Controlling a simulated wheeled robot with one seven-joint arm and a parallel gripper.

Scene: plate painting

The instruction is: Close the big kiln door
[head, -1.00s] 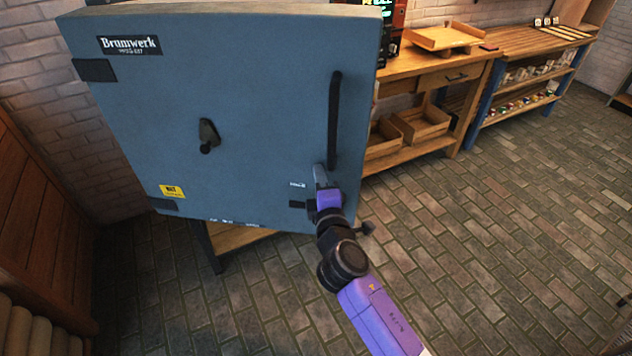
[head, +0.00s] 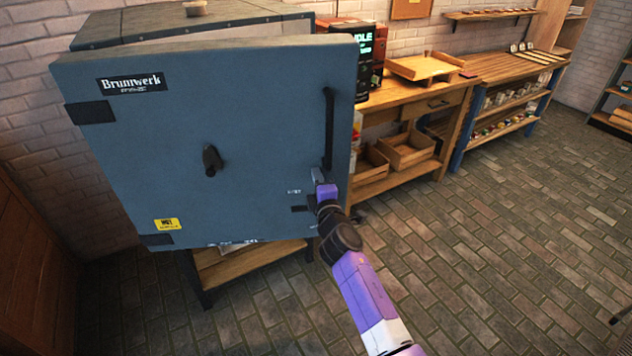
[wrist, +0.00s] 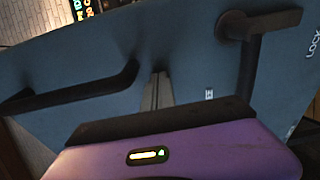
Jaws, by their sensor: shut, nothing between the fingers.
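The big kiln door (head: 260,130) is a blue-grey panel with a Brumwerk label, a dark vertical handle (head: 329,130) on its right side and a dark latch lever (head: 211,160) in its middle. It stands ajar, with a gap along its top edge to the kiln body (head: 180,22) behind. My gripper (head: 318,176) is shut and empty at the door's lower right, just below the handle. In the wrist view my closed fingers (wrist: 158,92) point at the door face between the handle (wrist: 70,95) and the latch lever (wrist: 255,30). I cannot tell whether they touch the door.
The kiln stands on a wooden-shelved stand (head: 250,265). A wooden workbench (head: 400,85) with trays and a display box is at the right behind the door. The brick floor (head: 480,230) at right is clear.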

